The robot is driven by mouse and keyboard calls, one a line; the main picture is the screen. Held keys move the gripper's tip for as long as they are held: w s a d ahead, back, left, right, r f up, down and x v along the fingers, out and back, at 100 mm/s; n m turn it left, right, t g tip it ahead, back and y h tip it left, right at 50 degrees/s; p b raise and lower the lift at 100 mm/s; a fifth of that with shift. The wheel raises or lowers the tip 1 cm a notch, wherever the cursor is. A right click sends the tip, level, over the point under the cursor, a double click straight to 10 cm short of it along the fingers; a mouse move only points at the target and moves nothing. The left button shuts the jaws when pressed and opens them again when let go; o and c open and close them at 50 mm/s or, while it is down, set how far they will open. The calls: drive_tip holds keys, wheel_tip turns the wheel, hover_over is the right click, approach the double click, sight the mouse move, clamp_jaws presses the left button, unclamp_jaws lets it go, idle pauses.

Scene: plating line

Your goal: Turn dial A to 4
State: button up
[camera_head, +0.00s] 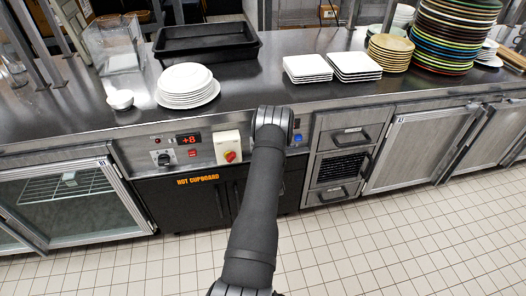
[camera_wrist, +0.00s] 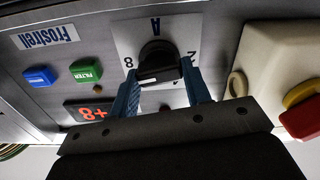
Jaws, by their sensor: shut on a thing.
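Dial A (camera_wrist: 158,62) is a black knob on a white plate marked "A", seen upside down in the wrist view. An 8 shows left of the knob and a 2 to its right. Other figures are hidden. A pale mark shows on the knob's lower left; I cannot tell which number it points at. My gripper (camera_wrist: 160,84) has its blue fingers on either side of the knob, shut on it. In the head view my arm hides the dial and the fingers.
A white box with a red and yellow switch (camera_wrist: 300,108) stands close beside the dial. Blue (camera_wrist: 40,76) and green (camera_wrist: 86,69) buttons and a red display (camera_wrist: 92,111) are on the other side. Plates (camera_head: 187,85) and a black tray (camera_head: 205,42) stand on the counter above.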

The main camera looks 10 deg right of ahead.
drive_tip(key=n, duration=2.1)
drive_tip(key=shift+a+f+n, duration=0.1)
drive_tip(key=shift+f+n, duration=0.05)
drive_tip(key=shift+n, duration=0.25)
drive_tip(key=o, duration=1)
drive_tip(key=s, duration=1.7)
drive_tip(key=shift+s, duration=0.2)
